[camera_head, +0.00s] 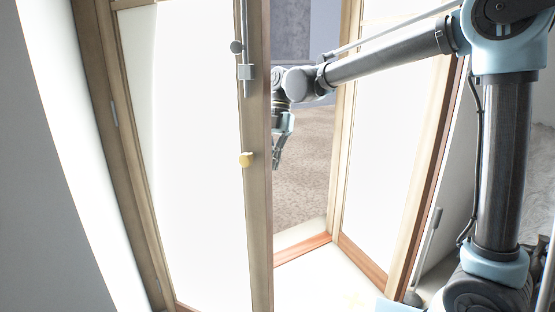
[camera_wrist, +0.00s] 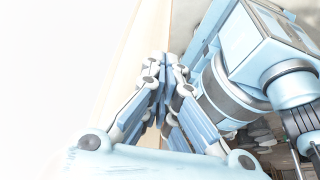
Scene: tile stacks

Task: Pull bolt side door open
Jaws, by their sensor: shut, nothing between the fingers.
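The left door leaf (camera_head: 258,215) has a pale wooden frame around a white panel. My gripper (camera_head: 277,164) is shut and empty, pointing down in the gap just right of this leaf's free edge. The leaf's edge may hide part of my wrist. In the wrist view, the fingertips (camera_wrist: 165,62) are together beside a pale wooden strip (camera_wrist: 136,50). I cannot tell whether they touch it.
A second door leaf (camera_head: 385,150) stands angled open at the right, behind my forearm. A gap between the leaves shows brown floor (camera_head: 308,150) beyond. A reddish sill (camera_head: 302,249) crosses the bottom of the gap. A white wall (camera_head: 45,200) borders the far left.

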